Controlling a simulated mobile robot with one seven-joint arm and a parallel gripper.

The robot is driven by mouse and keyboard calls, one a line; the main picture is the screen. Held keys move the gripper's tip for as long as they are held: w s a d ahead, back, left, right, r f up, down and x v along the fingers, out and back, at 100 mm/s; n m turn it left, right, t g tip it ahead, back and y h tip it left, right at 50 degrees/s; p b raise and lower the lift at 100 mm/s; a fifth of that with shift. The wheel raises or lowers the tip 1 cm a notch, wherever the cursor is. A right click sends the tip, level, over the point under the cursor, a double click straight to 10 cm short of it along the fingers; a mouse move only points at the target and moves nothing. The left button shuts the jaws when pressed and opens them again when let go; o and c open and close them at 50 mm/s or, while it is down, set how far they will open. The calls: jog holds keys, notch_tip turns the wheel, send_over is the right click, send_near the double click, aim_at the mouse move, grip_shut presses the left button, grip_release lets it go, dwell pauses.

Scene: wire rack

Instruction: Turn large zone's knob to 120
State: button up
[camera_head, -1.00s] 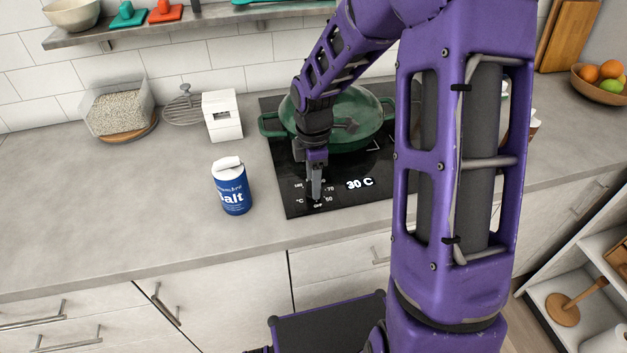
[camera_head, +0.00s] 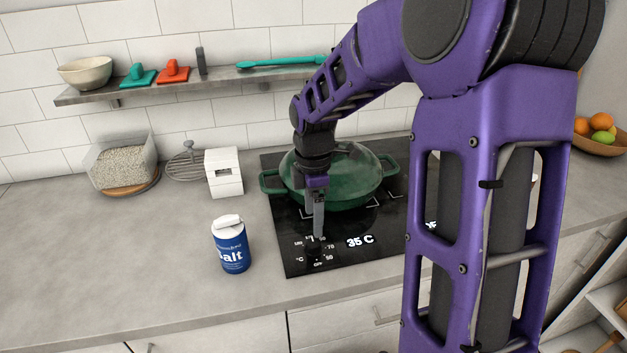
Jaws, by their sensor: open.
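The black cooktop (camera_head: 290,258) is set in the counter. Its display (camera_head: 360,241) reads 35 C. A round dial with white markings (camera_head: 314,252) sits at its front left, left of the display. My gripper (camera_head: 318,236) points down at this dial, with its fingertips at or just above the knob. The fingers hide most of the knob, and I cannot tell if they touch it. The gripper is open, though the gap between its fingers is hard to see. A green lidded pot (camera_head: 345,180) stands on the cooktop behind the gripper.
A blue salt container (camera_head: 231,246) stands left of the cooktop. A white box (camera_head: 223,173), a wire rack (camera_head: 187,166) and a clear bin of grains (camera_head: 122,165) stand at the back left. A shelf (camera_head: 200,88) runs above. The front left counter is clear.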

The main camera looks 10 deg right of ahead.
notch_tip(320, 180, up, 10)
jog(key=shift+f, duration=0.15)
dwell(0.4)
